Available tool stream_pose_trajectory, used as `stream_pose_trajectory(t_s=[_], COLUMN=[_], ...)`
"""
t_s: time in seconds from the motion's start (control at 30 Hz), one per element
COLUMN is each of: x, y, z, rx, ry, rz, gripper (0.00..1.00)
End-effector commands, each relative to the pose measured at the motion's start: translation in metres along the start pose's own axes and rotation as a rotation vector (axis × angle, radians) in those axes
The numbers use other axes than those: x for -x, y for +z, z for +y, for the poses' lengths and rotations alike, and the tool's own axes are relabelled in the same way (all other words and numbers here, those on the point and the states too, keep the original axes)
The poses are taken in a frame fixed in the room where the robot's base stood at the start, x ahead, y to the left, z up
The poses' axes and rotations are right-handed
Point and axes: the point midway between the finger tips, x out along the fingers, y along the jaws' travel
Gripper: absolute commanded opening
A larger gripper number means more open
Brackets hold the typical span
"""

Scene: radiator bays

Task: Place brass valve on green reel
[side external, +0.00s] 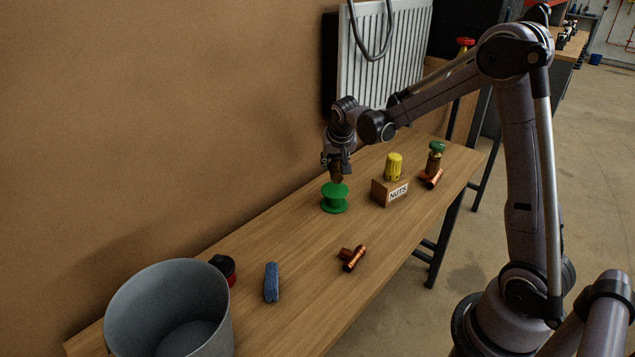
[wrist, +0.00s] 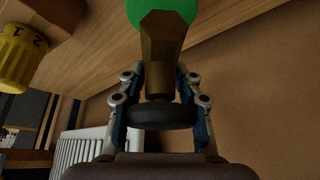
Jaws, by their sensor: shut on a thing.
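The brass valve (side external: 337,175) hangs from my gripper (side external: 338,165) directly over the green reel (side external: 334,201). In the wrist view, my gripper (wrist: 161,80) is shut around the dark round handle (wrist: 161,115) of the brass valve (wrist: 160,50), and its brass body points at the green reel (wrist: 143,8). The reel stands upright on the bench near the wall. The valve's lower end is at or just above the reel's top disc; I cannot tell whether they touch.
A NUTS box (side external: 388,191) with a yellow knob (side external: 393,166) stands right of the reel. Beyond it are a green-topped valve (side external: 436,158) and a copper fitting (side external: 432,180).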

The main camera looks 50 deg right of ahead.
Motion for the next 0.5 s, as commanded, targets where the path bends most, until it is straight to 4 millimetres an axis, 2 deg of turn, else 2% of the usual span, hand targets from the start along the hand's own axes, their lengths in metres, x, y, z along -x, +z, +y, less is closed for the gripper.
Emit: stream_pose_trajectory(t_s=[0.3,0.5], x=[-0.032,-0.035], y=[0.017,0.019], z=[0.0,0.0], rx=[0.0,0.0], ry=[0.001,0.001], rz=[0.001,0.0], gripper=[0.0,0.0])
